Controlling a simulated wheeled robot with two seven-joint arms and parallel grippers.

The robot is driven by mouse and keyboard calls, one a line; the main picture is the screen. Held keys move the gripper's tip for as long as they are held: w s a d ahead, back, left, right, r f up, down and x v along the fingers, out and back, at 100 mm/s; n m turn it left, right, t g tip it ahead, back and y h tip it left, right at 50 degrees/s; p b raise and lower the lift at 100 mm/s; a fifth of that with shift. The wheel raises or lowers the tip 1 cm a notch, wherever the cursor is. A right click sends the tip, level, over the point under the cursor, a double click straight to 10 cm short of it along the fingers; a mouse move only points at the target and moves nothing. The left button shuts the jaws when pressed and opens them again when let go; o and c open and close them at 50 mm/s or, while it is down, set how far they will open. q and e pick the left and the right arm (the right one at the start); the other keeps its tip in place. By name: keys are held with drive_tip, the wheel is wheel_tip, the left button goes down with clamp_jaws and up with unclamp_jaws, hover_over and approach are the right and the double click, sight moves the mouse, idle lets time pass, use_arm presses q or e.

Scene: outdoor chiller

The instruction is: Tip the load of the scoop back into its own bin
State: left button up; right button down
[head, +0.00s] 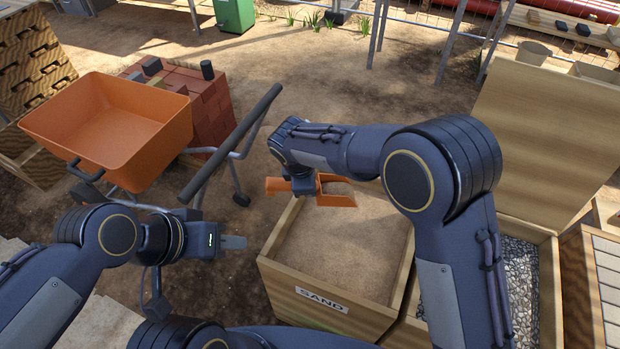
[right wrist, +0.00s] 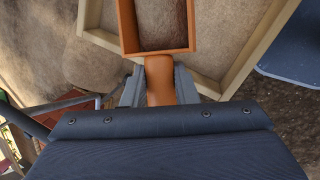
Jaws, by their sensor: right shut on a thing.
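The orange scoop (head: 336,192) is above the far part of the sand bin (head: 322,300), a wooden box labelled SAND and filled with sand. Brown, sand-like material shows inside the scoop. My right gripper (head: 297,183) is shut on the scoop's handle; in the right wrist view, the handle (right wrist: 159,80) sits between the two grey fingers of that gripper (right wrist: 159,88). The scoop looks about level. My left gripper (head: 232,242) is off to the left of the sand bin, with nothing seen in it; whether its fingers are apart is unclear.
A gravel bin (head: 519,285) with a raised wooden lid (head: 545,140) stands right of the sand bin. An orange wheelbarrow (head: 110,125) is at the left, its handle (head: 232,145) reaching toward the bin. Red bricks (head: 212,108) are stacked behind it. Open dirt lies beyond.

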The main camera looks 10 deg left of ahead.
drive_tip(key=w+d+g+y+b, duration=0.1)
drive_tip(key=d+y+b, duration=0.1)
drive_tip(key=d+y, duration=0.1)
drive_tip(key=w+d+m+y+b, duration=0.1)
drive_tip(key=d+y+b, duration=0.1)
drive_tip(key=d, duration=0.1)
drive_tip(key=w+d+g+y+b, duration=0.1)
drive_tip(key=d+y+b, duration=0.1)
drive_tip(key=d+y, duration=0.1)
drive_tip(key=shift+f+g+y, duration=0.3)
drive_tip(key=shift+f, duration=0.05)
drive_tip(key=shift+w+d+r+m+y+b, duration=0.1)
drive_tip(key=shift+w+d+m+y+b, duration=0.05)
drive_tip(key=shift+d+y+b, duration=0.4)
drive_tip(key=shift+w+d+r+m+y+b, duration=0.1)
drive_tip(key=shift+d+m+y+b, duration=0.05)
drive_tip(key=shift+d+y+b, duration=0.35)
drive_tip(key=shift+r+p, duration=0.3)
drive_tip(key=shift+r, duration=0.05)
wheel_tip(320, 180, up, 6)
drive_tip(key=n+t+h+p, duration=0.1)
drive_tip(key=h+p, duration=0.6)
drive_tip(key=p, duration=0.1)
drive_tip(key=shift+r+t+h, duration=0.2)
drive_tip(key=shift+t+h, duration=0.1)
drive_tip(key=shift+h, duration=0.05)
